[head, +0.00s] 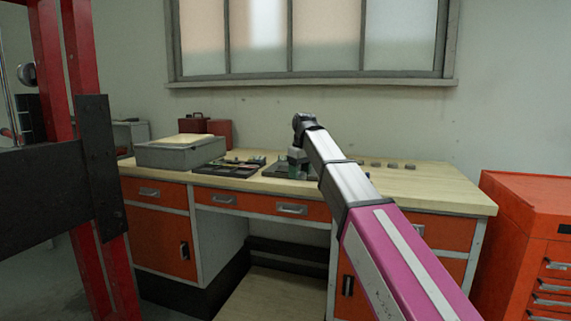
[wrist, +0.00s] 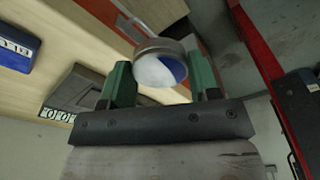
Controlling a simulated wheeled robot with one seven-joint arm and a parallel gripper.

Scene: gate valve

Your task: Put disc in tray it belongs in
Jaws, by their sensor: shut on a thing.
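My gripper (wrist: 163,77) has two green fingers in the wrist view. They are shut on the disc (wrist: 153,72), a round piece with a metallic rim and a white and blue face. In the head view my gripper (head: 297,158) is above the workbench, near a dark tray (head: 277,171); the disc cannot be made out there. Another dark tray with small coloured items (head: 228,167) lies to its left. The wrist view shows a blue tray (wrist: 17,50) with a lettered label, and a grey tray (wrist: 78,85) with a label. The label letters are unclear.
The wooden workbench (head: 445,191) has several small round pieces (head: 392,165) on its right part. A grey bin (head: 178,152) and a red box (head: 219,131) stand at left. A red frame (head: 85,60) is at far left. An orange cabinet (head: 525,220) stands at right.

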